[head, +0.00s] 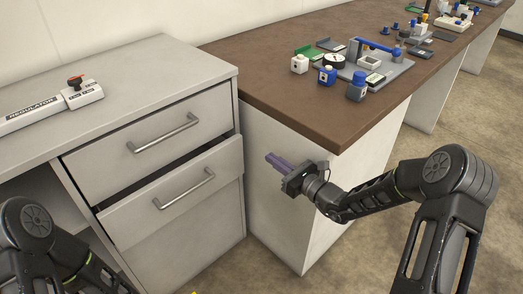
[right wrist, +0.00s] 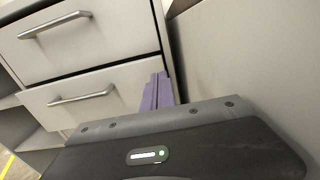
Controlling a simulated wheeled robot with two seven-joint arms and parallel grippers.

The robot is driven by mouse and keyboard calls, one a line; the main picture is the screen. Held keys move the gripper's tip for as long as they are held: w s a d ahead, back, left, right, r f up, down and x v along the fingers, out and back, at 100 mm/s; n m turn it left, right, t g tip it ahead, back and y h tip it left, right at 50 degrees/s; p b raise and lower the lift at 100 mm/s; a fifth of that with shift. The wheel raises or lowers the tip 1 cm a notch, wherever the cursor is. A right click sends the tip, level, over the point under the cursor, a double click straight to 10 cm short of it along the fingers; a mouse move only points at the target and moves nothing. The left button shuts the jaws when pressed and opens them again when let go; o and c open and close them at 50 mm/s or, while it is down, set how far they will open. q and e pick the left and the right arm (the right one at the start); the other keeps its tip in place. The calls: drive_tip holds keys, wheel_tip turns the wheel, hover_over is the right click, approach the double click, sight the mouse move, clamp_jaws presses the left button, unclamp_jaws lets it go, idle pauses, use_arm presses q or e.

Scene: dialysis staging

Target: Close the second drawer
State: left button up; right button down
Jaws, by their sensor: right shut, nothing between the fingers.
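The second drawer (head: 172,212) is a light grey front with a bar handle (head: 184,189). It stands out from the cabinet, with a dark gap along its top edge. In the right wrist view the second drawer (right wrist: 85,112) is left of the fingers. My right gripper (head: 272,158) has purple fingers, shut and empty, to the right of the drawer front. In the right wrist view the fingertips (right wrist: 158,78) overlap the drawer's right edge; I cannot tell whether they touch it. My left arm shows at the lower left, but its gripper is out of view.
The top drawer (head: 150,140) is flush with the cabinet. A labelled regulator block (head: 50,108) lies on the cabinet top. A brown-topped table (head: 262,85) stands close to the right, holding bottles and trays. Its pale side panel (head: 275,215) is near my right gripper.

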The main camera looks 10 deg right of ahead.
drive_tip(key=shift+v, duration=1.05)
